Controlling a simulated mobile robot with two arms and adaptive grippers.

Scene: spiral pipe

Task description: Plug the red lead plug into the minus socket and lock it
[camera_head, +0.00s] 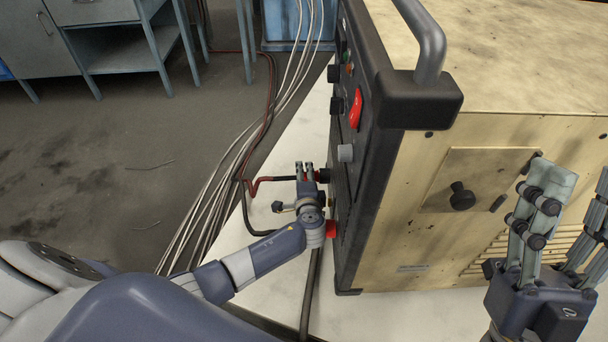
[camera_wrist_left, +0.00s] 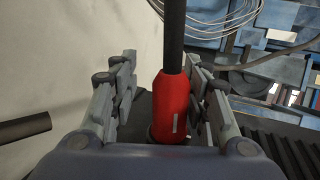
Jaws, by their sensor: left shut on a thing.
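My left gripper (camera_head: 305,170) is at the dark front panel (camera_head: 362,145) of the machine, shut on the red lead plug (camera_head: 312,177). In the left wrist view the red plug (camera_wrist_left: 171,105) stands between the two fingers, with a black cable leaving its far end. Its near end is partly hidden by my gripper. The plug is close against the panel by a dark socket (camera_head: 323,175); how deep it sits and whether it is locked cannot be told. Another red part (camera_head: 331,229) shows lower on the panel beside my wrist. My right gripper (camera_head: 578,182) is open and empty.
The beige machine (camera_head: 480,140) stands on a pale table (camera_head: 290,150). Loose pale cables (camera_head: 225,165) run along the table's left side. A grey cabinet (camera_head: 120,45) stands behind.

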